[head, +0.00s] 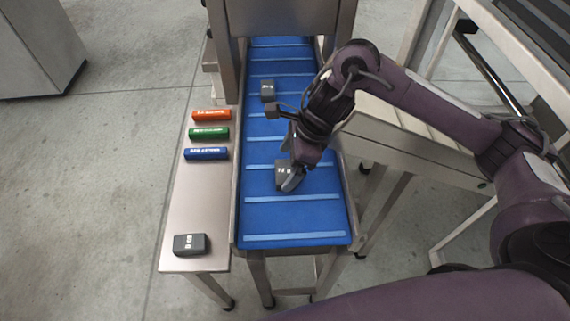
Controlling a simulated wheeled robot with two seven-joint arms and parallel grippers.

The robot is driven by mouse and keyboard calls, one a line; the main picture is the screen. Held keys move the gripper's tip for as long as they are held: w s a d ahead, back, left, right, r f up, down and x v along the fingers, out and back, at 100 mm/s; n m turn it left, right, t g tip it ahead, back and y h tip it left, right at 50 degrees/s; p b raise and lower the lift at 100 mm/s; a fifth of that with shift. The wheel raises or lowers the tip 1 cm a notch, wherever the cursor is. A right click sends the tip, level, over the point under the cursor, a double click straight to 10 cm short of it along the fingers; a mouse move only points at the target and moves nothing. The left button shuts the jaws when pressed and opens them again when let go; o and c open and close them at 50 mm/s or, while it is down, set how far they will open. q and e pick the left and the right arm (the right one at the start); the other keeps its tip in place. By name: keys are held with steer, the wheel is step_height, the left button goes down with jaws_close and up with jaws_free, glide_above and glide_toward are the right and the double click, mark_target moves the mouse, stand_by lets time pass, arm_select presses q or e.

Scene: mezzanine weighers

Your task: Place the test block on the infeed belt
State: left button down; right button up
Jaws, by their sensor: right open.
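The blue infeed belt (290,217) with pale cross strips runs away from me under a steel housing. A dark grey block (281,171) with white marks sits on the belt. My right gripper (290,180) is open at this block; a grey fingertip overlaps its right side, and I cannot tell whether they touch. A similar grey block (268,90) lies farther up the belt, near the housing. Another dark grey block (189,244) with white marks lies on the near end of the side shelf (190,200). The picture does not settle which is the test block. My left gripper is out of view.
Orange (212,115), green (208,133) and blue (206,154) labelled bars lie on the side shelf. The steel housing (285,18) spans the belt's far part. A pale sloped frame (420,140) stands right of the belt. The belt's near end is clear.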

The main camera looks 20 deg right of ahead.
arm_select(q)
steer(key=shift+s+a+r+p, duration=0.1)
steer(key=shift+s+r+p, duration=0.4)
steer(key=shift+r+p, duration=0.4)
arm_select(e)
steer(key=v, duration=0.9)
steer(key=shift+d+r, duration=0.2)
steer(key=shift+r, duration=0.1)
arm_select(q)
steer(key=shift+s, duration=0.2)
arm_select(e)
steer(key=shift+s, duration=0.1)
